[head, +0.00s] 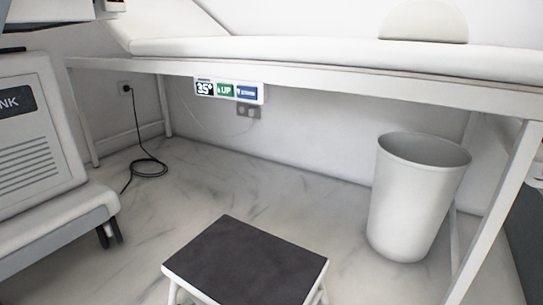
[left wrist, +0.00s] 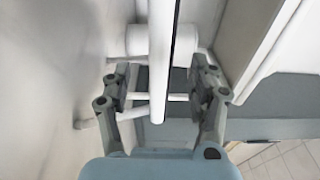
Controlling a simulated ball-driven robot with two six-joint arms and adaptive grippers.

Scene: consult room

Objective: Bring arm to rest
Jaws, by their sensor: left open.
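My left gripper (left wrist: 162,88) shows in the left wrist view with its two fingers spread apart. A white bar (left wrist: 159,60) runs down the picture between the fingers, with its rounded end near the palm. I cannot tell whether the fingers touch it. Neither gripper shows in the head view, and my right gripper is in no view.
In the head view a padded couch (head: 300,48) stands on a white frame along the wall. A dark-topped step stool (head: 246,260) and a white bin (head: 418,195) stand on the marbled floor. A white wheeled unit (head: 38,140) is at left, near a black cable (head: 148,168).

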